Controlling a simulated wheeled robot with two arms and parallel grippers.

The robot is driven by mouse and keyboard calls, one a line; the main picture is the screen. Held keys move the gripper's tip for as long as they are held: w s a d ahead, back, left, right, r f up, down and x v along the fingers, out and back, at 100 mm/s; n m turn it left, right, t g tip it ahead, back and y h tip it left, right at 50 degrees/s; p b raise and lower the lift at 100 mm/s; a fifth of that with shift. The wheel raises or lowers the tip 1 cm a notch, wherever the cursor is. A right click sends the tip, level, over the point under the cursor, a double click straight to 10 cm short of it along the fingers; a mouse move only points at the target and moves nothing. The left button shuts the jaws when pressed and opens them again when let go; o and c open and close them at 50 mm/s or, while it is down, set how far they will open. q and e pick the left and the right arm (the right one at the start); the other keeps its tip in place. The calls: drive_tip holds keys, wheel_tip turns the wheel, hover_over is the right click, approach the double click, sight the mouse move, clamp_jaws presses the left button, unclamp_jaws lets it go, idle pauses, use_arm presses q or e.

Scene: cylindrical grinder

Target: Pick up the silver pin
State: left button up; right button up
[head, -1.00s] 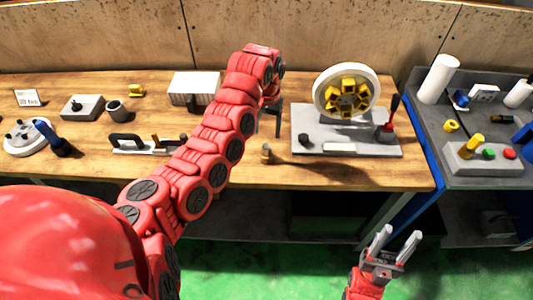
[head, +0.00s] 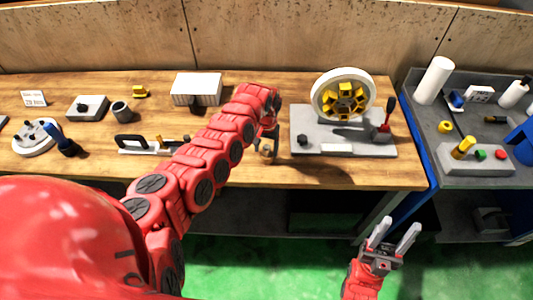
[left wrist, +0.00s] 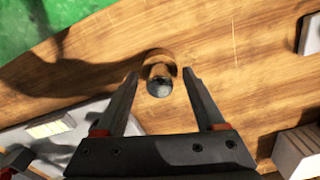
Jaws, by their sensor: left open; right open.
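The silver pin (head: 266,150) is a small upright piece near the front edge of the workbench, partly hidden by my left gripper in the head view. In the left wrist view the pin (left wrist: 159,87) shows from above as a round grey top with a brownish side. My left gripper (head: 268,140) is at the pin, pointing down. Its open fingers (left wrist: 161,76) lie on either side of the pin in the left wrist view; contact is not visible. My right gripper (head: 399,232) is open and empty, in front of the bench over the green floor.
A grey fixture plate (head: 302,118) with a grinding wheel (head: 343,95) stands right of the pin. A black-handled tool (head: 150,146) lies to the left, and a white ribbed block (head: 196,88) behind. A grey side table (head: 425,128) is at the right.

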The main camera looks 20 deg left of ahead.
use_arm(q)
clamp_jaws()
drive_tip(key=shift+r, duration=0.1)
idle(0.4)
